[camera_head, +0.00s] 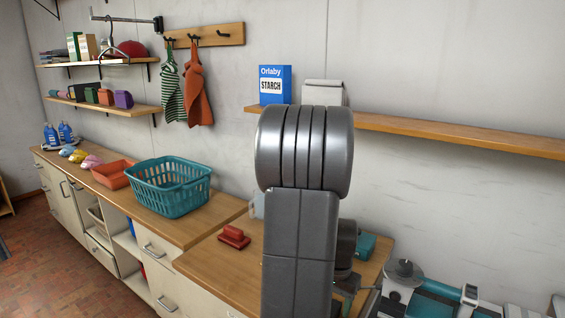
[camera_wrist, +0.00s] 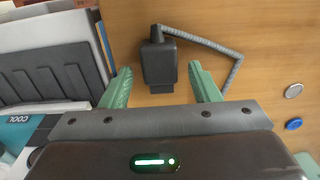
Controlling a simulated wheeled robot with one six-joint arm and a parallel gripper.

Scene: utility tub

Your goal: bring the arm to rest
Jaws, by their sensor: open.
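My gripper (camera_wrist: 159,72) shows in the wrist view with its two green fingers spread apart, and no finger is seen pressing on anything. A dark grey block-shaped thing (camera_wrist: 158,62) with a grey ribbed cord or hose lies on the wooden surface (camera_wrist: 265,50), in line with the gap between the fingers. I cannot tell how far below the fingertips it is. In the head view my arm (camera_head: 300,235) rises in front of the counter and hides most of my gripper.
Left of my arm, a red block-like thing (camera_head: 234,236) and a teal basket (camera_head: 168,188) stand on the counter. A shelf (camera_head: 430,131) with a starch box (camera_head: 275,84) runs behind. In the wrist view, a grey ribbed container (camera_wrist: 55,72) is close left; two small discs (camera_wrist: 293,124) lie right.

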